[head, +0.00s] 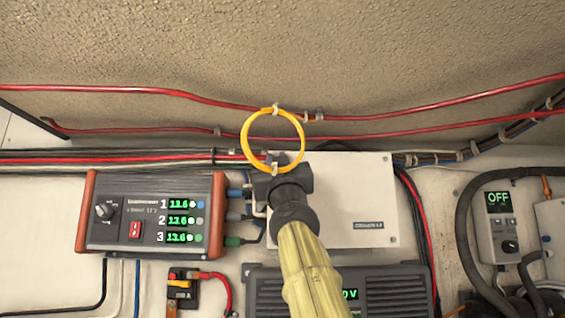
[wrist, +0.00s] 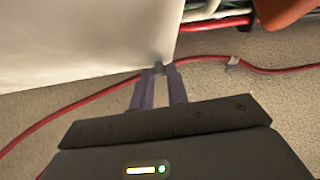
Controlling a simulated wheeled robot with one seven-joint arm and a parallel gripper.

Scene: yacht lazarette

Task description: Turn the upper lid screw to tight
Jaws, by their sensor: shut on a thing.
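The white box (head: 350,195) with a small dark label at its lower right is fixed to the wall. My gripper (head: 275,160) is at its upper left corner, and my arm hides that corner in the head view. In the wrist view, which is turned over, the two grey fingers (wrist: 158,80) come together at the corner of the white lid (wrist: 90,40). They are shut on a small grey screw head (wrist: 158,66) there. The slot and how far the screw is turned are too small to tell.
A yellow ring (head: 272,140) shows just above my gripper. Red cables (head: 420,110) run along the textured surface above. A red-ended meter unit (head: 155,213) is at left, and a dark finned unit (head: 390,285) is below. An OFF display unit (head: 498,215) is at right.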

